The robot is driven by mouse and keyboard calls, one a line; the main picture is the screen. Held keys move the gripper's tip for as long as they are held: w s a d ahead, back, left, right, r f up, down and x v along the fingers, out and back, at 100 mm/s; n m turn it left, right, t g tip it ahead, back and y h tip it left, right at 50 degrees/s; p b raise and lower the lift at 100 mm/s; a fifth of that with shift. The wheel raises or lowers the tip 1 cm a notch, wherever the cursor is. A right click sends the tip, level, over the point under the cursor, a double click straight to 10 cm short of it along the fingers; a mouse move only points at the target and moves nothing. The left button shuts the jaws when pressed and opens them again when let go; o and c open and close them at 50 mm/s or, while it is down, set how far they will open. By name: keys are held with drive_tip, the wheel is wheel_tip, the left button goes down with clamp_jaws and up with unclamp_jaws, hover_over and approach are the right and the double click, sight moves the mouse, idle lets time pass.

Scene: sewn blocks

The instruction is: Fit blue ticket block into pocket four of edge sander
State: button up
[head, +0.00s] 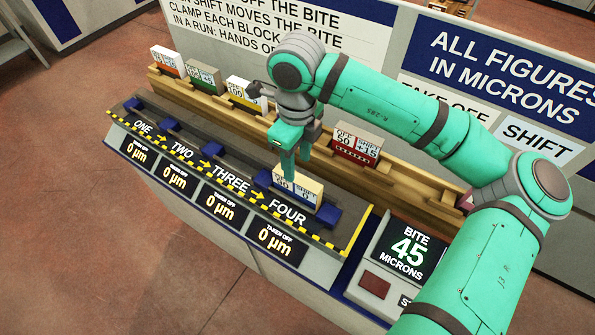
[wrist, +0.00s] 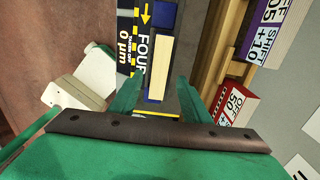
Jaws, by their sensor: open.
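A cream-topped block (head: 298,189) with a white ticket face stands upright at pocket four of the edge sander (head: 340,249), between two dark blue pads, behind the FOUR label. Its lower face is partly hidden, and I cannot tell how deep it sits. In the wrist view the block's cream top (wrist: 160,62) lies between the blue pads, lined up with the pocket. My gripper (head: 297,167) is open just above and behind the block in the head view. In the wrist view my gripper (wrist: 157,97) has its fingers apart, with nothing held between them.
The wooden rack (head: 215,100) behind the sander holds an orange, a green and a yellow ticket block at left. A red ticket block (head: 356,144) stands further right, and a purple one (wrist: 270,30) shows in the wrist view. Pockets one to three look empty. A bite panel (head: 408,250) reads 45 microns.

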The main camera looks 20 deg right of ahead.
wheel_tip(320, 180, up, 5)
idle(0.3)
idle(0.4)
